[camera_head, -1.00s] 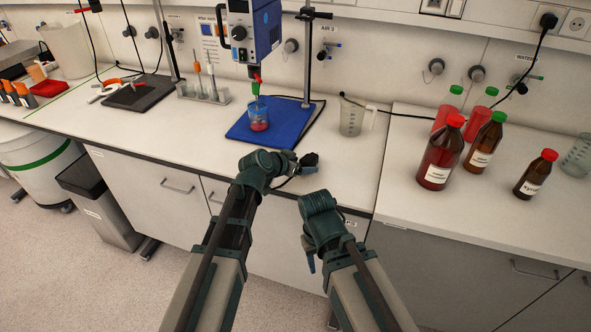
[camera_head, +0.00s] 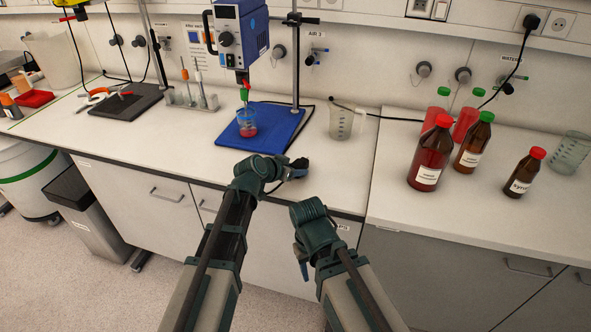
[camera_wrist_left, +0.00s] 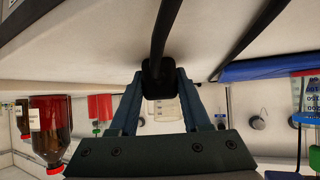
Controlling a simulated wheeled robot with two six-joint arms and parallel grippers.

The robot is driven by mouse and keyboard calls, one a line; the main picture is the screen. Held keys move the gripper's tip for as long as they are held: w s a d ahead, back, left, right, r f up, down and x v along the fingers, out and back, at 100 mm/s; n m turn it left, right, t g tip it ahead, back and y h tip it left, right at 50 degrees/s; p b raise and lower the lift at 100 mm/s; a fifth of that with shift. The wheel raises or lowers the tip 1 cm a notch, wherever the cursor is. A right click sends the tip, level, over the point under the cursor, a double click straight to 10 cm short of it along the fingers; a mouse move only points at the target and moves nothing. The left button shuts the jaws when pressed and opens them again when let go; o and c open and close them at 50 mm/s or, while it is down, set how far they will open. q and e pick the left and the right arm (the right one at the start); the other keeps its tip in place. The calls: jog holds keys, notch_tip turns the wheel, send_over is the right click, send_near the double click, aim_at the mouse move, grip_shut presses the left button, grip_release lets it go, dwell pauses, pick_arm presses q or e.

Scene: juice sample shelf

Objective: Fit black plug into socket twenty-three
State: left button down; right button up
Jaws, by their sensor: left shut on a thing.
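My left gripper (camera_head: 297,168) is at the front edge of the bench, below the blue mat. It is shut on the black plug (camera_wrist_left: 158,80), which shows between the fingers in the left wrist view with its black cable running away. In the head view the plug is small and dark at the fingertips. White wall sockets (camera_head: 563,23) are at the upper right; their numbers are not legible. Another black plug (camera_head: 531,21) sits in one of them. My right gripper (camera_head: 302,268) hangs lower, in front of the cabinets, its fingers blurred together.
A beaker (camera_head: 247,122) stands under the stirrer on the blue mat (camera_head: 283,118). A clear jug (camera_head: 342,122) stands right of it. Brown bottles (camera_head: 427,155) and red bottles (camera_head: 466,122) stand on the right bench. A cable (camera_head: 395,119) crosses the bench behind them.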

aim_at(295, 165)
pick_arm(q)
jog(key=shift+r, duration=0.1)
notch_tip(295, 165, up, 5)
jog(key=p, duration=0.5)
dwell(0.3)
jog(key=shift+a, duration=0.15)
